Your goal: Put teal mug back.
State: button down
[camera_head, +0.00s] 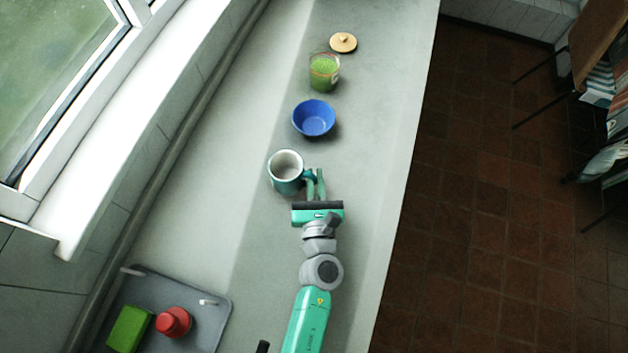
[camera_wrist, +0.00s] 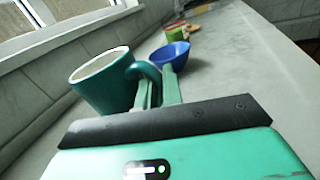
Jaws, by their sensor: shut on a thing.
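The teal mug (camera_head: 284,184) has a pale inside and stands over the grey counter in the head view, its handle on the right side. In the wrist view the mug (camera_wrist: 106,88) is at the left and looks upright or slightly tilted; I cannot tell whether its base touches the counter. My gripper (camera_head: 315,178) is just right of the mug, with its fingers shut on the handle. In the wrist view my gripper (camera_wrist: 158,82) also shows at the handle, which partly hides the fingertips.
A blue bowl (camera_head: 314,118) stands beyond the mug, then a green-filled glass jar (camera_head: 323,72) and a round wooden lid (camera_head: 343,42). A grey tray (camera_head: 208,325) at lower left holds a green block (camera_head: 128,329) and a red object (camera_head: 173,322). The counter (camera_head: 235,240) around the mug is clear.

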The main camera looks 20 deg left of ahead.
jog(key=shift+w+a, duration=0.2)
jog(key=shift+w, duration=0.15)
jog(key=shift+w+f+b, duration=0.1)
jog(key=shift+f+b, duration=0.95)
jog(key=shift+f, duration=0.7)
jog(key=shift+f, duration=0.1)
jog(key=shift+f, duration=0.15)
jog(key=c, duration=1.5)
grip_release()
jog(key=shift+c, duration=0.2)
jog(key=shift+r, duration=0.25)
jog(key=v, duration=0.5)
jog(key=shift+s+d, duration=0.15)
jog(key=shift+s, duration=0.15)
jog(key=shift+w, duration=0.1)
